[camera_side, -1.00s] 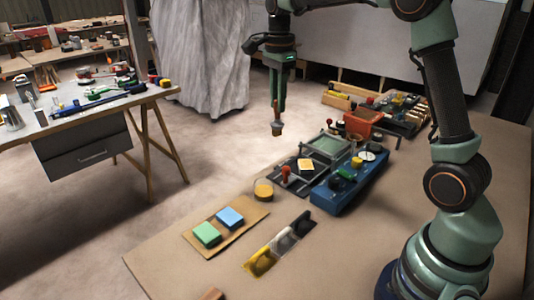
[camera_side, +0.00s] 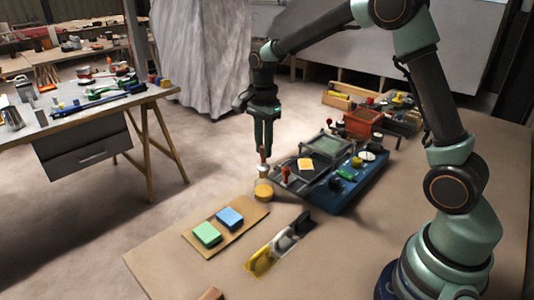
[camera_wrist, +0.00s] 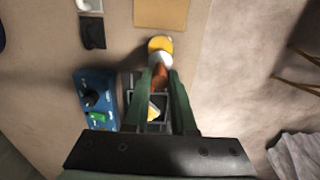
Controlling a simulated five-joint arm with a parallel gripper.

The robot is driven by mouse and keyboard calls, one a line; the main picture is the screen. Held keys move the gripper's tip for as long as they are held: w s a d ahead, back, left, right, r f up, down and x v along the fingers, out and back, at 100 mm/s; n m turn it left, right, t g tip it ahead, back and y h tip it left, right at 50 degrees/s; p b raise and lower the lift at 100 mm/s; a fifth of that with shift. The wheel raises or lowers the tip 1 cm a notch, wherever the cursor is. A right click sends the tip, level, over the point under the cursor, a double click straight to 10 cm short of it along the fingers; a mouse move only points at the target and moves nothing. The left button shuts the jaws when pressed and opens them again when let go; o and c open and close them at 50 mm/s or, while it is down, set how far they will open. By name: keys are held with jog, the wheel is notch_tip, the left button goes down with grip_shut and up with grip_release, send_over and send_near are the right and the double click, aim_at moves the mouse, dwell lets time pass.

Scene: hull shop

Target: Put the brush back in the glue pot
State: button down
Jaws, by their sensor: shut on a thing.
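My gripper (camera_side: 264,148) is shut on the brush (camera_side: 264,168), which hangs upright with its tip down. The glue pot (camera_side: 264,191), a small round pot with amber contents, stands on the bench directly below the brush in the side view. The brush's lower end overlaps the pot's rim there, and I cannot tell whether it is inside. In the wrist view the brush's brown handle (camera_wrist: 160,76) is between my gripper's fingers (camera_wrist: 161,82). Its pale lower part lies partly over the yellow glue pot (camera_wrist: 158,41). The bristles are hard to make out.
A tan board (camera_side: 240,224) with green and blue blocks lies in front of the pot. A dark-framed tray (camera_side: 300,172), red-handled tool (camera_side: 286,175) and blue case (camera_side: 350,188) stand to its right. A yellow-and-black tool (camera_side: 280,242) lies nearer. The bench front is mostly clear.

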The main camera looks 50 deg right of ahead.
aim_at(264, 162)
jog(key=shift+f, duration=2.6)
jog(key=c, duration=0.7)
grip_release()
jog(key=shift+f, duration=0.15)
jog(key=shift+c, duration=0.2)
